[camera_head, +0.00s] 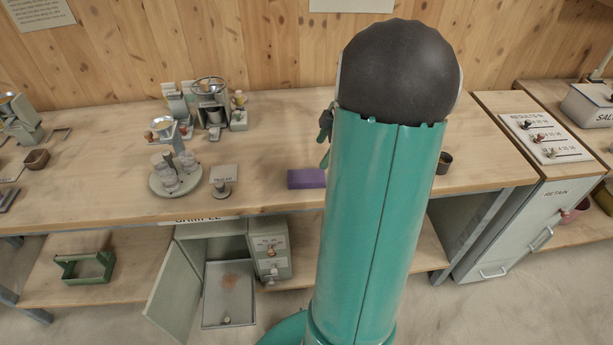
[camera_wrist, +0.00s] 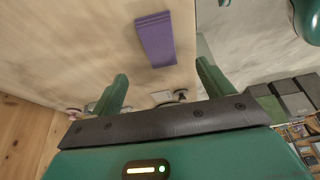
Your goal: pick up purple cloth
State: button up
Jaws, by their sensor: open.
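The purple cloth (camera_head: 307,178) lies folded flat on the wooden workbench, near its front edge and just left of my arm column. In the wrist view the cloth (camera_wrist: 155,39) shows as a purple strip on the bench beyond my fingertips. My gripper (camera_wrist: 158,92) is open, with its two green fingers apart and nothing between them. It is apart from the cloth. In the head view my arm hides most of my gripper and part of the bench to the right of the cloth.
A round stand with jars (camera_head: 177,176) and a small sign (camera_head: 223,180) stand left of the cloth. A mixer-like device (camera_head: 211,103) is behind. A dark cup (camera_head: 444,162) sits right of my arm. Below, a cabinet door (camera_head: 172,290) hangs open. The bench around the cloth looks clear.

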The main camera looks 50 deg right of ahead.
send_over(307, 175)
jog(key=s+d, duration=0.1)
jog(key=s, duration=0.1)
jog(key=f, duration=0.5)
jog(key=shift+d, duration=0.2)
jog(key=x, duration=0.4)
jog(key=shift+w+f, duration=0.25)
jog(key=c, duration=1.1)
